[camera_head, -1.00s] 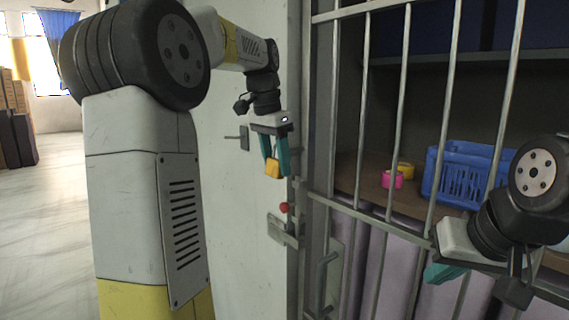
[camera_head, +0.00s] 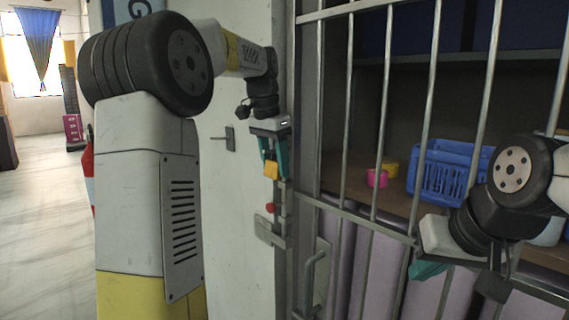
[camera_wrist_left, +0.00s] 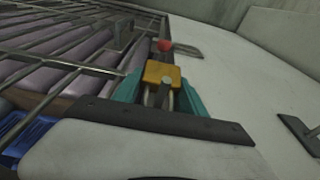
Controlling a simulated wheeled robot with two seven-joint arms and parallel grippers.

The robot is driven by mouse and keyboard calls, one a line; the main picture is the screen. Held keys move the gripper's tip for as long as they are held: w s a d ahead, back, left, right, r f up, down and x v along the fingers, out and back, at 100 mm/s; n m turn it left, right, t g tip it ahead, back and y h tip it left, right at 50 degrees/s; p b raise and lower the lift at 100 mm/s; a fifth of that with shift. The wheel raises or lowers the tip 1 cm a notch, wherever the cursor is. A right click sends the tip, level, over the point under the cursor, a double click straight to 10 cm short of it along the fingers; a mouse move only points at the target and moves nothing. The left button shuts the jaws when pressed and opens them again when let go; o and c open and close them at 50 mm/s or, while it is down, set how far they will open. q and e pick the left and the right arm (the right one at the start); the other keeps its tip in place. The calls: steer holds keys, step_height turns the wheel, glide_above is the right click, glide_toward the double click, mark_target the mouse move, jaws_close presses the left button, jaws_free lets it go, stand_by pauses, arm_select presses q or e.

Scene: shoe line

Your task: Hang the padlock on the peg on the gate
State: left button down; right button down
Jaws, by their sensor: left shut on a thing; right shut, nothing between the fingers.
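My left gripper (camera_head: 273,160) is shut on a yellow padlock (camera_head: 271,170) and holds it in the air beside the gate's edge. In the left wrist view the padlock (camera_wrist_left: 161,74) sits between the teal fingers. The peg has a red tip (camera_head: 270,208); it is on the latch plate (camera_head: 270,232) just below the padlock in the head view. In the left wrist view the red tip (camera_wrist_left: 165,46) shows just beyond the padlock, and I cannot tell whether they touch. The barred gate (camera_head: 348,110) stands right of it. My right gripper (camera_head: 428,270) is shut and empty before the bars.
Behind the bars, a blue basket (camera_head: 450,172), a pink roll (camera_head: 377,178) and a yellow roll (camera_head: 390,169) stand on a shelf. A gate handle (camera_head: 309,283) is below the latch. A door handle (camera_head: 229,139) is on the pale panel at left.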

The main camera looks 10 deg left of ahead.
stand_by(0.4)
arm_select(q)
steer(key=c, duration=0.6)
jaws_free()
